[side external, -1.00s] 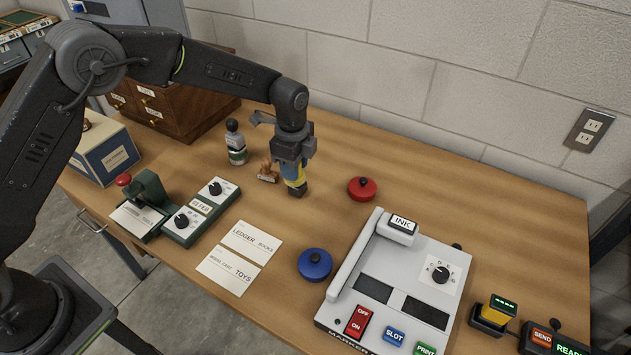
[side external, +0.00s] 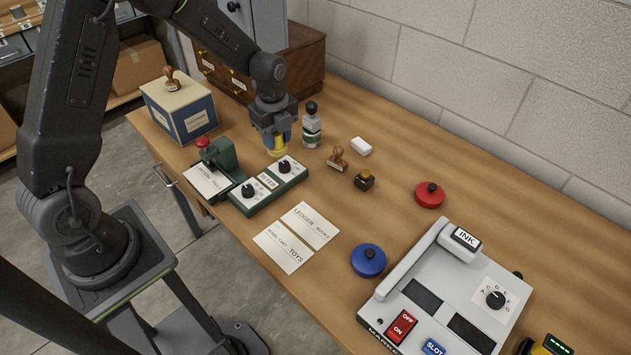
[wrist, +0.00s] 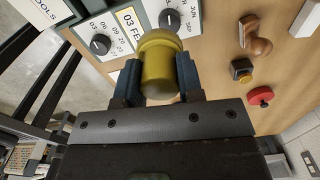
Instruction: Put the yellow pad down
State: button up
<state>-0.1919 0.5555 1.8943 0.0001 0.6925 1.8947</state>
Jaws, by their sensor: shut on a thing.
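My gripper (side external: 277,140) is shut on a yellow, round-bodied thing, taken here as the yellow pad (side external: 277,150). In the wrist view the yellow pad (wrist: 160,66) sits between the two blue fingers (wrist: 159,82), its wider rounded end pointing away from me. In the side view it is at the back edge of the green dater with dials (side external: 268,186). I cannot tell whether it touches anything below. A small dark block with a yellow top (side external: 364,181) stands apart on the table, right of the wooden-handled stamp (side external: 337,158).
A black-knobbed bottle (side external: 312,125) stands close right of my gripper, and a green press with red knob (side external: 216,158) to its left. White eraser (side external: 361,146), red pad (side external: 430,194), blue pad (side external: 368,260) and the marker machine (side external: 450,290) lie right. Bare wood lies along the back.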

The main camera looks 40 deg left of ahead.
jog(key=w+d+f, duration=0.1)
jog(key=d+f, duration=0.1)
jog(key=d, duration=0.1)
jog(key=w+d+f, duration=0.1)
jog(key=d+f, duration=0.1)
jog(key=d, duration=0.1)
jog(key=w+d+f, duration=0.2)
jog(key=shift+d, duration=0.4)
jog(key=shift+f, duration=1.9)
jog(key=shift+f, duration=0.1)
jog(key=o, duration=0.9)
